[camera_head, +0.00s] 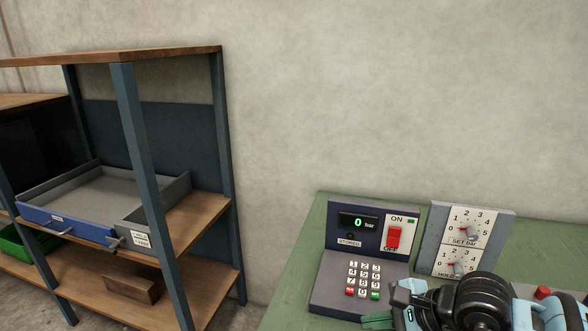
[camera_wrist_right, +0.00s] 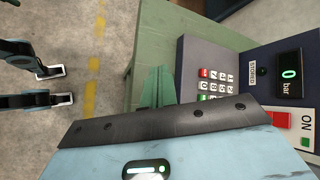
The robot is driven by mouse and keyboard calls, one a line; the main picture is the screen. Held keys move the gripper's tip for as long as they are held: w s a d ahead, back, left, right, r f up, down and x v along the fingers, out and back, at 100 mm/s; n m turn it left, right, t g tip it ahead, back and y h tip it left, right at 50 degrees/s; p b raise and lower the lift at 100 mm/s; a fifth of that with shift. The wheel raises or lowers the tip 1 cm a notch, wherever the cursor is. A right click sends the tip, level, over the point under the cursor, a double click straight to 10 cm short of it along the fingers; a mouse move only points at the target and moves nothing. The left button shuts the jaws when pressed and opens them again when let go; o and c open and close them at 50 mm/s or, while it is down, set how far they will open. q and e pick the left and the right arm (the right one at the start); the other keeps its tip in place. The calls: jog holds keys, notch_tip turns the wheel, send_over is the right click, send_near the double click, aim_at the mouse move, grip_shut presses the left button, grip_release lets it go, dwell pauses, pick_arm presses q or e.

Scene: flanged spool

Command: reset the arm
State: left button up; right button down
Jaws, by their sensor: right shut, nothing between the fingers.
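My right arm comes in at the bottom right of the head view. Its right gripper (camera_head: 376,320) is low in front of the keypad box, at the picture's lower edge. In the right wrist view the green fingers (camera_wrist_right: 158,88) are together with nothing between them, beside the keypad and apart from it as far as I can tell. My left gripper does not show clearly in either view.
A control box (camera_head: 330,262) with keypad, red switch and "0 bar" display stands on a green bench (camera_head: 285,292). A dial panel (camera_head: 437,225) is beside it. A shelf (camera_head: 205,215) at left holds a blue-fronted tray (camera_head: 68,226) and green bin (camera_head: 12,245).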

jog(key=s+a+m+y, duration=0.8)
jog(key=a+m+y, duration=0.1)
jog(key=a+m, duration=0.15)
jog(key=s+d+f+m+t+h, duration=0.1)
jog(key=d+f+m+t+h, duration=0.3)
jog(key=m, duration=0.7)
jog(key=s+d+f+m+t+h+p, duration=0.1)
jog(key=d+f+m+t+h, duration=0.2)
jog(key=f+m, duration=0.55)
jog(key=s+d+f+m+t+h, duration=0.1)
jog(key=d+f+m+t+h, duration=0.2)
jog(key=m, duration=1)
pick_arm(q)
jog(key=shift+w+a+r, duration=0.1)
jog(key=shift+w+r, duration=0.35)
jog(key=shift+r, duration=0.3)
pick_arm(e)
jog(key=s+d+f+m+g+h, duration=0.2)
jog(key=s+f+m, duration=0.3)
jog(key=s, duration=0.3)
jog(key=s+d+f+m+g+h, duration=0.2)
jog(key=s+d+f+m+g, duration=0.2)
jog(key=s+f+m, duration=0.2)
notch_tip(320, 180, down, 2)
jog(key=s, duration=0.2)
jog(key=shift+s+h, duration=0.3)
jog(key=shift+s, duration=0.1)
jog(key=shift+d+f, duration=0.1)
jog(key=shift+d, duration=0.1)
